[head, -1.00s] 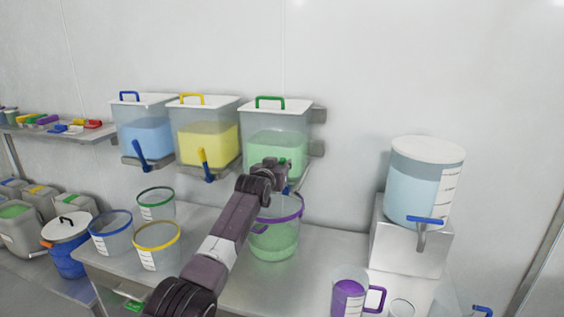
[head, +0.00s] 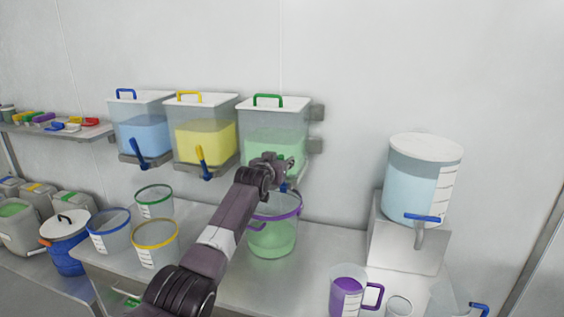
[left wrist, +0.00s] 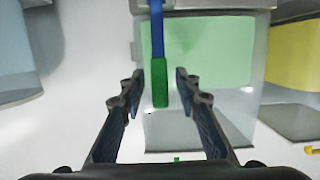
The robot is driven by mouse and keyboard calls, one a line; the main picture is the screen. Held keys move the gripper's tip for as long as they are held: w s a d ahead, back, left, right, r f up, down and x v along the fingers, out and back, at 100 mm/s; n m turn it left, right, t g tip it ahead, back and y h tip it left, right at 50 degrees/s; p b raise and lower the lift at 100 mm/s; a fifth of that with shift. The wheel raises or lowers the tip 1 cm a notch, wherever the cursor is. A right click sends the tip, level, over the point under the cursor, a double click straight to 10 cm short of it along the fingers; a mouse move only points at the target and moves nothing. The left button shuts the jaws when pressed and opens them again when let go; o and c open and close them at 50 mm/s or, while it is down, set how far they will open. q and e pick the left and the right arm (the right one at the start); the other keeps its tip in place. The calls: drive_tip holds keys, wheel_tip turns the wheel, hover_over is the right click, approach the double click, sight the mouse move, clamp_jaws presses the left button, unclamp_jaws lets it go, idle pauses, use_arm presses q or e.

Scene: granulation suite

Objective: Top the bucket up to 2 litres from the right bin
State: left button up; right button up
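The right bin (head: 273,140) hangs on the wall with a white lid, a green handle on top and green contents. My left gripper (head: 287,165) is in front of its lower part and hides most of its outlet. In the left wrist view, the bin's blue lever with a green grip (left wrist: 159,82) lies between the fingers of the open left gripper (left wrist: 158,92), with gaps on both sides. The purple-rimmed bucket (head: 285,238) stands upright below the bin and holds green material. Its scale cannot be read. My right gripper is not in view.
Bins with blue (head: 143,138) and yellow (head: 205,142) contents hang to the left. Three empty-looking buckets, one yellow-rimmed (head: 155,243), stand at the bench's left. A tapped water tank (head: 421,185) and a purple jug (head: 346,298) are at the right.

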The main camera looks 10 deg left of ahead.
use_arm(q)
drive_tip(key=shift+s, duration=0.1)
drive_tip(key=v, duration=1.1)
drive_tip(key=shift+s, duration=0.35)
drive_tip(key=shift+r, duration=0.1)
